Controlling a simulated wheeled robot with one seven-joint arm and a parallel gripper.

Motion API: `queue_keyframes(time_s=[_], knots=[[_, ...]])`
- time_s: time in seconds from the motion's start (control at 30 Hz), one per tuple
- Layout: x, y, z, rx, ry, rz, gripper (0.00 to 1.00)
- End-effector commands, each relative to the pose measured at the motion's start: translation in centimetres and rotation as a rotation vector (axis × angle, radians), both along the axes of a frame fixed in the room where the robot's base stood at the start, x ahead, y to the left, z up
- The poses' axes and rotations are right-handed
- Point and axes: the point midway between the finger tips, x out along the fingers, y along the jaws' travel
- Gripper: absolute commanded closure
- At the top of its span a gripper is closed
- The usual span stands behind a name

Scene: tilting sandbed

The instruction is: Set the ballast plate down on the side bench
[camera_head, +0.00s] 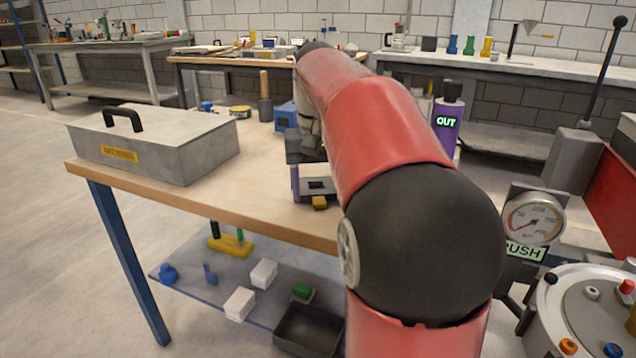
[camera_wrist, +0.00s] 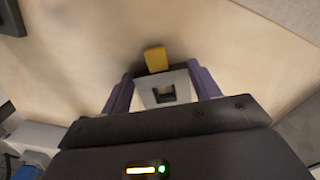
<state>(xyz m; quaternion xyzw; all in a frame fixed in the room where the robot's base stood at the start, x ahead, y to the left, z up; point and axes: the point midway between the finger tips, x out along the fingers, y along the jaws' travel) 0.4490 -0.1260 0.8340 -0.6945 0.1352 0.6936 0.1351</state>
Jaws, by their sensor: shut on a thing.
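The ballast plate is a grey square with a square hole and a yellow tab; it shows in the wrist view (camera_wrist: 180,82) and the head view (camera_head: 325,183). My gripper (camera_wrist: 160,74) is shut on it, with a purple finger on each side; it also shows in the head view (camera_head: 313,184). The side bench, with a pale wooden top (camera_head: 258,205) and blue legs, lies under the plate near its front edge. I cannot tell whether the plate touches the top. My red arm hides the bench's right part.
A grey lidded box (camera_head: 150,142) fills the bench's left end. A dark mallet (camera_head: 265,100) and a blue object (camera_head: 286,115) stand behind the plate. A purple bottle (camera_head: 447,118) and a pressure gauge (camera_head: 533,219) are to the right. Bare wood lies between box and plate.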

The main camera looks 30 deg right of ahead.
Motion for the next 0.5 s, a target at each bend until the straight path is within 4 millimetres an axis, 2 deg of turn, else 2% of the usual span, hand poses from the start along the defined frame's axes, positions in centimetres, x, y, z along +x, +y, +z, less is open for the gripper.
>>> queue_keyframes(time_s=[0.17, 0.2, 0.37, 0.5], knots=[[0.01, 0.00, 0.07, -0.001, -0.002, 0.000, 0.62], [0.01, 0.00, 0.08, -0.001, -0.002, 0.000, 0.34], [0.01, 0.01, 0.06, -0.001, -0.002, 0.000, 0.14], [0.01, 0.01, 0.04, 0.000, -0.001, 0.000, 0.13]])
